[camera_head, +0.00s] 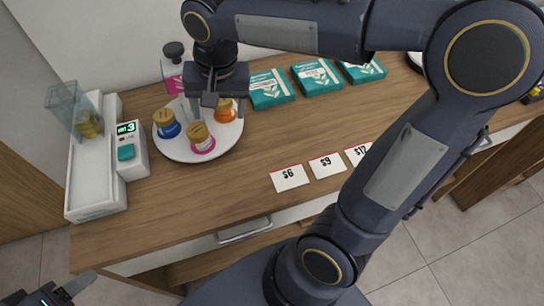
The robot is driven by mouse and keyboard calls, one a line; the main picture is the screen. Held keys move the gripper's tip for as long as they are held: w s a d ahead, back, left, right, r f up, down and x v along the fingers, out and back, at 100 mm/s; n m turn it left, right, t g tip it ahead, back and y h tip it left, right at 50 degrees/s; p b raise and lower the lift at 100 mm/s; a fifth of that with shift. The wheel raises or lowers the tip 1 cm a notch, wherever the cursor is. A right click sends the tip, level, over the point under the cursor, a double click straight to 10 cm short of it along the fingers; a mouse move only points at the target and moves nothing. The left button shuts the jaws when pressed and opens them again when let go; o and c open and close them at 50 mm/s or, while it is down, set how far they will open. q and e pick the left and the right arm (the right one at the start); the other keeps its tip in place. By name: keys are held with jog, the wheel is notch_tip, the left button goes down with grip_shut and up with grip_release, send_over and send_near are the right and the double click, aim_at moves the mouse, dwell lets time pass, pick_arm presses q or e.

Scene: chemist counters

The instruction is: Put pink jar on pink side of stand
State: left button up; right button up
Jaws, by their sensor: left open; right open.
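The pink jar (201,139) with a tan lid stands upright at the front of a round white stand (181,150). A blue jar (167,124) stands at its left and an orange jar (226,111) behind it to the right. My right gripper (216,108) points down over the back of the stand, open, behind the pink jar and close to the orange jar. It hides part of the stand, and I cannot tell whether it touches anything. My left gripper (50,296) is open at the bottom left corner, away from the counter.
A white machine with a green display (127,140) and a clear hopper (72,108) stands left of the stand. Several teal boxes (270,89) lie along the back. Price cards (289,178) lie at the front. My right arm crosses the counter's right part.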

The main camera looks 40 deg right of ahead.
jog(key=s+d+f+n+t+y, duration=0.1)
jog(key=s+f+n+t, duration=0.1)
jog(key=s, duration=0.6)
jog(key=s+d+f+n+t+y, duration=0.2)
jog(key=s+f, duration=0.1)
jog(key=s, duration=0.4)
jog(key=shift+s+d, duration=0.3)
jog(key=shift+s, duration=0.05)
